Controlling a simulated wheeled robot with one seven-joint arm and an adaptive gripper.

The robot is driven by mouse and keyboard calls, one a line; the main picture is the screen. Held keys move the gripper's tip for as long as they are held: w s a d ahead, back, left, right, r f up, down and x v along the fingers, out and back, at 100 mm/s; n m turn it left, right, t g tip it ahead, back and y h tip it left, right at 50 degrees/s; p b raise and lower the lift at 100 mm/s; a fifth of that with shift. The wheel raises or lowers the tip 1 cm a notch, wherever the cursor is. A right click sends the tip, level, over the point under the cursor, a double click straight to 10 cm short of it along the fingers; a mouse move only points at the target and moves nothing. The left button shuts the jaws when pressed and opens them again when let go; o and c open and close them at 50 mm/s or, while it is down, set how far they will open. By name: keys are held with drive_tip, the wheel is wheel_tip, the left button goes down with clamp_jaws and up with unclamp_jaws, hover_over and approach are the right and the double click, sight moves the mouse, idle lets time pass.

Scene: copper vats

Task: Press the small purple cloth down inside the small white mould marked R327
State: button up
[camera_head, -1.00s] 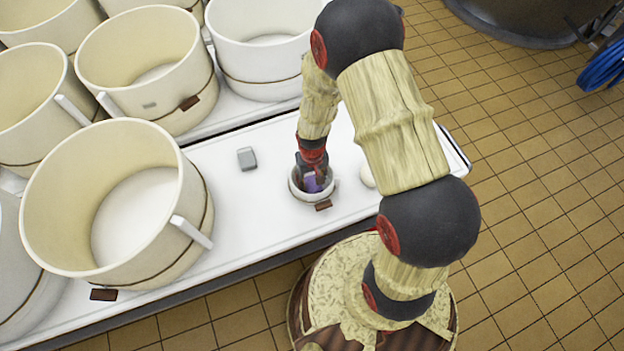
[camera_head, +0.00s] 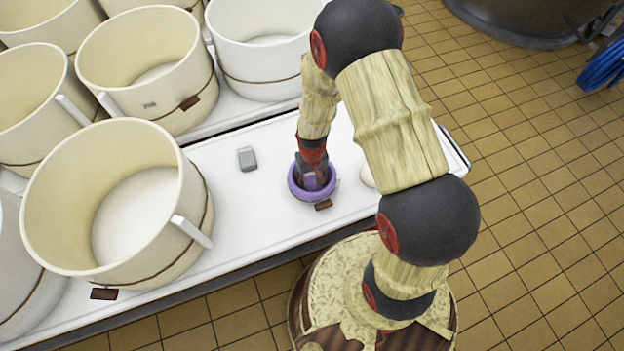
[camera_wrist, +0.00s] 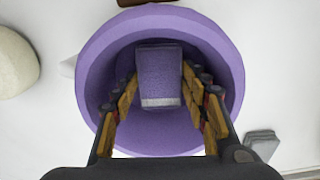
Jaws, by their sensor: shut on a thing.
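Purple cloth (camera_head: 296,183) lines the small white mould and covers its rim as a smooth ring. It shows in the wrist view (camera_wrist: 92,85) as a round lining. The white mould is mostly hidden beneath it; its handle (camera_wrist: 68,66) sticks out at the left in the wrist view. A brown tag (camera_head: 323,204) sits at its front, its marking too small to read. Whether the bundle touches the bottom is unclear.
A small grey block (camera_head: 247,158) lies on the white table (camera_head: 265,205) left of the mould. A pale rounded object (camera_wrist: 15,68) stands close on its other side. Large cream vats (camera_head: 110,195) crowd the left and back. The table between grey block and mould is clear.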

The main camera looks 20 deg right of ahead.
drive_tip(key=shift+s+f, duration=0.15)
drive_tip(key=o, duration=1.1)
drive_tip(key=shift+o, duration=0.6)
wheel_tip(320, 180, up, 12)
drive_tip(key=s+r+t+p, duration=0.2)
drive_tip(key=s+r, duration=0.2)
drive_tip(key=r, duration=0.9)
drive_tip(key=s+r+t+p, duration=0.1)
drive_tip(key=s+r, duration=0.4)
drive_tip(key=r, duration=0.8)
drive_tip(key=s+r+t+p, duration=0.2)
drive_tip(key=s+r+p, duration=0.1)
drive_tip(key=r, duration=1)
drive_tip(key=shift+s+n+t, duration=0.3)
drive_tip(key=shift+s, duration=0.55)
